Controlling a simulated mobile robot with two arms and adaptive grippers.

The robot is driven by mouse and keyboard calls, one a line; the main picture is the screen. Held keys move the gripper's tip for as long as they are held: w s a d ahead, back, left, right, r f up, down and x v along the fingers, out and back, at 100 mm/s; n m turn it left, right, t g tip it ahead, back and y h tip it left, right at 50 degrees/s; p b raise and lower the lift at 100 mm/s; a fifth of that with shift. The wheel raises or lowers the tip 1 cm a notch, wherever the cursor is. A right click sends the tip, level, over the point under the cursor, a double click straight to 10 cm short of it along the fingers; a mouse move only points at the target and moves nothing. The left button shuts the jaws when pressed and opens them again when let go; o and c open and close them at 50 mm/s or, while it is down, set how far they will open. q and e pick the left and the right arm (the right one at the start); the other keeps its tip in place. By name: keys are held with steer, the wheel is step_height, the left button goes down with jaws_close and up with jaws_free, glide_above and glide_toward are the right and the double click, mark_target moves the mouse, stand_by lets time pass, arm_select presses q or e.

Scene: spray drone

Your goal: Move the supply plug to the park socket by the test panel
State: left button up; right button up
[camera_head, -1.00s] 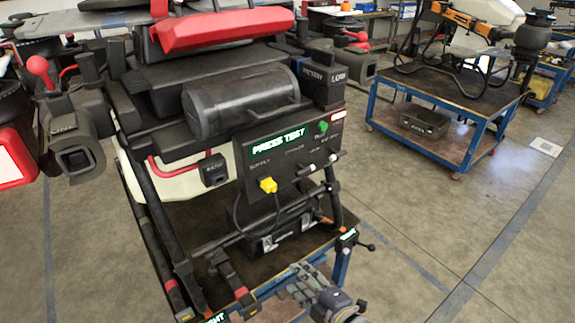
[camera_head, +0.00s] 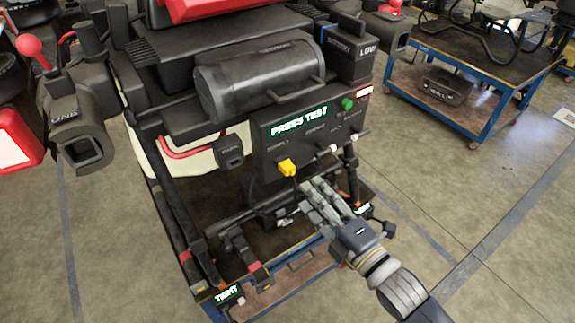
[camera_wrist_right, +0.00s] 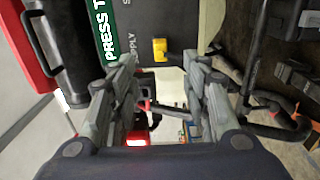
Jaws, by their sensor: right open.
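The yellow supply plug (camera_head: 287,167) sits in the lower left of the black test panel (camera_head: 268,132), under the SUPPLY label, with a dark cable hanging below it. In the right wrist view the plug (camera_wrist_right: 160,48) shows ahead, just beyond and between the fingertips. The small black park socket block (camera_head: 230,152) is left of the panel, its face seen at an angle. My right gripper (camera_head: 312,192) is open and empty, below and slightly right of the plug, apart from it. It also shows in the wrist view (camera_wrist_right: 160,72). My left gripper is out of view.
The drone's black cylinder (camera_head: 262,80) overhangs the panel. Small white-tipped levers (camera_head: 327,151) stick out right of the plug. Black frame legs (camera_head: 187,210) and a lit TIGHT clamp (camera_head: 229,296) are below left. A blue cart (camera_head: 490,75) stands at the back right.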

mark_target(291, 172)
steer(key=b+x, duration=0.1)
steer(key=x, duration=0.7)
steer(key=shift+w+a, duration=0.25)
steer(key=shift+w, duration=0.1)
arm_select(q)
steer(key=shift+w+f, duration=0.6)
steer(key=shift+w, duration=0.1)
arm_select(e)
steer(key=shift+w+f, duration=0.1)
steer(key=shift+w, duration=0.05)
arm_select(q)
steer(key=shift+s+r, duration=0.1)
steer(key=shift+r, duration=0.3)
arm_select(e)
jaws_close()
